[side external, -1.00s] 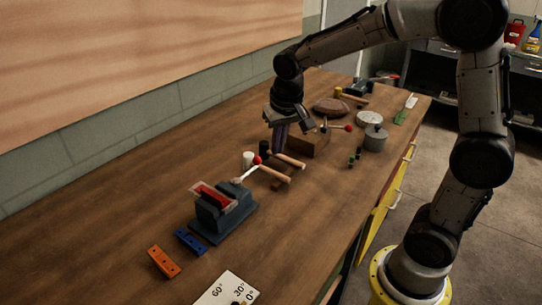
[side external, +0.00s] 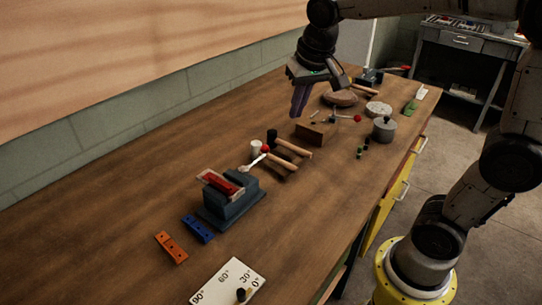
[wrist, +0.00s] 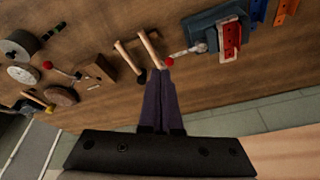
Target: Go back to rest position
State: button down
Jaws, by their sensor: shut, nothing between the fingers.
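My gripper (side external: 299,112) is in the air above the wooden workbench (side external: 130,205), with its purple fingers pointing down. The fingers are closed together with nothing between them. In the wrist view the shut fingers (wrist: 160,75) point at the bench near two hammers. In the side view the hammers (side external: 290,150) lie below and in front of my gripper, clear of it. A wooden block (side external: 312,133) sits on the bench beyond them.
A blue vise (side external: 230,205) holds a red piece (side external: 222,184). An orange block (side external: 171,247), a blue block (side external: 197,229) and an angle card (side external: 228,282) lie nearer. A grey pot (side external: 384,129) and discs stand at the right. The left bench is mostly clear.

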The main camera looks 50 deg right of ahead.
jog(key=s+a+r+n+t, duration=0.2)
jog(key=s, duration=0.8)
jog(key=s+a+f+n+y, duration=0.1)
jog(key=s+f+n, duration=0.2)
jog(key=s+f, duration=0.2)
jog(key=s, duration=0.3)
jog(key=shift+a+f+n, duration=0.35)
jog(key=shift+n, duration=0.05)
